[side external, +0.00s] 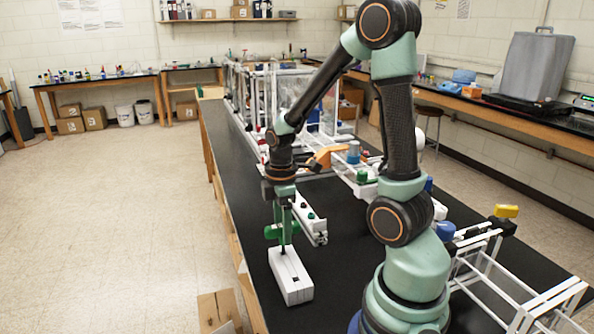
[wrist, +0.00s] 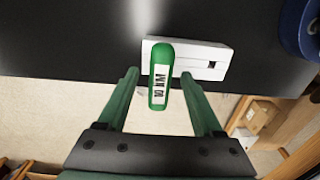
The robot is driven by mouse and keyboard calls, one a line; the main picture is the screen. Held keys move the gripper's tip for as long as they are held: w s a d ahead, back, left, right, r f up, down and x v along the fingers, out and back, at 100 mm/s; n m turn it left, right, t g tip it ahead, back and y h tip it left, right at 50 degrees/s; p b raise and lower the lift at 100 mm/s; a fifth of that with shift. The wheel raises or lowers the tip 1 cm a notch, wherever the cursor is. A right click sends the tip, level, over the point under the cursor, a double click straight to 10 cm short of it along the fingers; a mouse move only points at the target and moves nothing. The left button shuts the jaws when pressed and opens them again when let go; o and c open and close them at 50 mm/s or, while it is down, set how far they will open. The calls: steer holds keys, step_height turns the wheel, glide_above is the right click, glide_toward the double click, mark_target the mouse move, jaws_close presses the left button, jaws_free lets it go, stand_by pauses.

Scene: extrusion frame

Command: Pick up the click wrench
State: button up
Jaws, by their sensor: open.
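The click wrench has a green handle (wrist: 158,75) with a white printed label, seen between my fingers in the wrist view. In the side view, its green handle (side external: 273,232) sits above a white block (side external: 291,277), and a dark shaft seems to run down to the block. The block (wrist: 220,55) also shows in the wrist view, with a small dark square hole. My gripper (wrist: 160,73) is open, one finger on each side of the handle, with gaps visible on both sides. In the side view my gripper (side external: 284,238) points down at the wrench, partly hiding it.
A white bar with a green knob (side external: 309,218) stands close to the right of my gripper. White extrusion frames (side external: 520,290) stand at the bench's right. A blue round thing (wrist: 303,28) is at the wrist view's upper right. The black bench top (side external: 333,195) has bare room.

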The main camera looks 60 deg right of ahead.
steer(key=shift+f, duration=0.2)
stand_by(0.4)
steer(key=shift+c, duration=0.3)
jaws_close()
steer(key=shift+r, duration=0.15)
step_height(320, 180, up, 20)
stand_by(0.4)
steer(key=shift+r, duration=0.1)
steer(key=c, duration=0.7)
jaws_free()
steer(key=shift+c, duration=0.2)
jaws_close()
step_height(320, 180, up, 6)
steer(key=shift+r, duration=0.25)
